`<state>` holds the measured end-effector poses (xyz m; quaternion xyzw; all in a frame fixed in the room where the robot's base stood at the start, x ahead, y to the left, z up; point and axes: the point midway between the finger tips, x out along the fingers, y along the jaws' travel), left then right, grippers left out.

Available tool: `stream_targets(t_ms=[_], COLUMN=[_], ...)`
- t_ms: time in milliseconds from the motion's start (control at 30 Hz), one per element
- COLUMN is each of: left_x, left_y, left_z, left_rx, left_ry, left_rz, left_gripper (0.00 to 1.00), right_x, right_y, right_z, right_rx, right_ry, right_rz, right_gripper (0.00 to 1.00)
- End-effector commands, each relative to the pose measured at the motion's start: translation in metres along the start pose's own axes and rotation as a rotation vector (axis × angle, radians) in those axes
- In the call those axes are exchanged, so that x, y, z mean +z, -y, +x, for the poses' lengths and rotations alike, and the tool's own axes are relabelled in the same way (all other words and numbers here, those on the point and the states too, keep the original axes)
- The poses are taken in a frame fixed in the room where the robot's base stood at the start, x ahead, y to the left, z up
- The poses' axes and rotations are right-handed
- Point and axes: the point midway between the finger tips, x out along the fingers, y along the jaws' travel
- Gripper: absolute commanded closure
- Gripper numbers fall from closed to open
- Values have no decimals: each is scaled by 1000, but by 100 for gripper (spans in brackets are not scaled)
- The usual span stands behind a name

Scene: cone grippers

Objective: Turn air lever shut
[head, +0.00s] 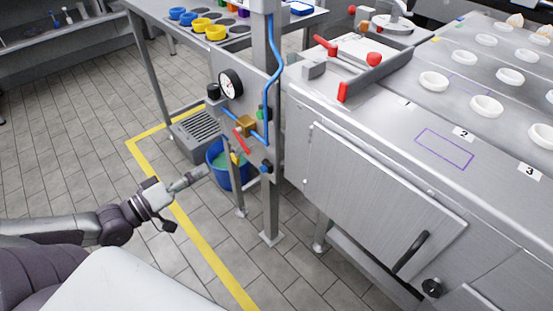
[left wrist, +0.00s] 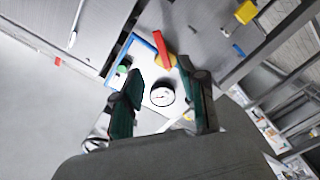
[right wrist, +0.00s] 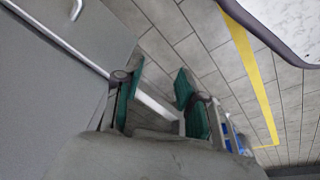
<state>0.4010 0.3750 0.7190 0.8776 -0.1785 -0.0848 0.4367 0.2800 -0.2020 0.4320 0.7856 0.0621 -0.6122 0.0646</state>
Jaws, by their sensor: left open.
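The red air lever (head: 241,141) sits on the grey panel of the steel post, below the pressure gauge and beside the blue pipe. It slants down to the right. In the left wrist view the lever (left wrist: 162,47) lies ahead of the fingertips, at a yellow valve part. My left gripper (head: 204,173) is open and empty, below and left of the lever, apart from it. Its dark green fingers (left wrist: 164,98) stand wide apart in the left wrist view. My right gripper (right wrist: 155,92) is open and empty in its own wrist view, beside a grey cabinet.
The pressure gauge (head: 230,83) and blue pipe (head: 277,68) are on the post. A blue bucket (head: 231,176) stands behind it, near a grey grated box (head: 201,128). The steel counter (head: 375,150) blocks the right. Tiled floor is clear at left, with a yellow line (head: 190,232).

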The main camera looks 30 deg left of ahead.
Motion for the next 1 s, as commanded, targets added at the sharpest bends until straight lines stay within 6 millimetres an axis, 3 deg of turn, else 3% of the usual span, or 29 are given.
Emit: stream_targets(t_ms=[267, 700, 900, 1000], left_x=[1, 2, 2, 0], left_y=[2, 3, 3, 3], left_z=[12, 57, 86, 93], left_rx=[-5, -3, -2, -8], left_ry=[-2, -1, -4, -7], left_rz=[-31, -27, -27, -27], left_gripper=[58, 58, 58, 58], right_x=[-10, -14, -27, -52], right_y=[-2, -5, -2, 0], right_z=[-28, -121, -96, -101], right_rx=[3, 12, 8, 3], right_ry=[-20, -71, -146, -257], right_rz=[3, 9, 5, 1], right_gripper=[60, 60, 60, 60])
